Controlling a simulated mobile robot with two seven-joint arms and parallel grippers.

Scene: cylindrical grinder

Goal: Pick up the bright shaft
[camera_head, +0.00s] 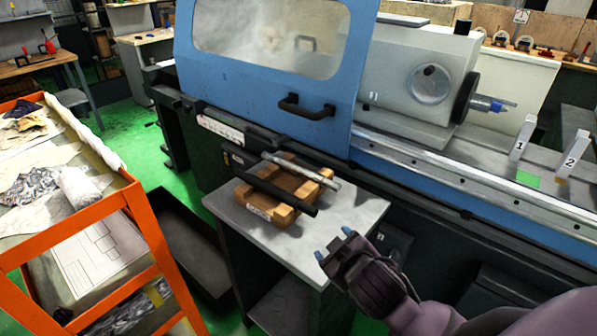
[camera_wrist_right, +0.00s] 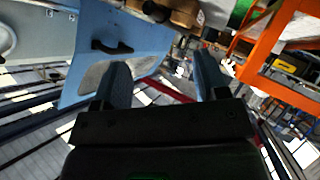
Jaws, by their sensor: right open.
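The bright shaft (camera_head: 302,171) is a silver rod lying across the rear of a wooden cradle (camera_head: 258,208). A dark shaft (camera_head: 272,191) lies roughly parallel in front of it on the same cradle. The cradle stands on a small grey-topped table (camera_head: 345,215) in front of the machine. My right gripper (camera_head: 334,243) is open and empty, near the table's right front edge, apart from both shafts. Its two fingers also show spread in the right wrist view (camera_wrist_right: 162,78), with nothing between them. My left gripper is not in view.
The blue grinder door (camera_head: 270,90) with its black handle (camera_head: 306,106) rises behind the table. Blocks marked 1 (camera_head: 522,138) and 2 (camera_head: 572,153) stand on the machine bed. An orange-framed cart (camera_head: 75,219) stands at left. The tabletop right of the cradle is bare.

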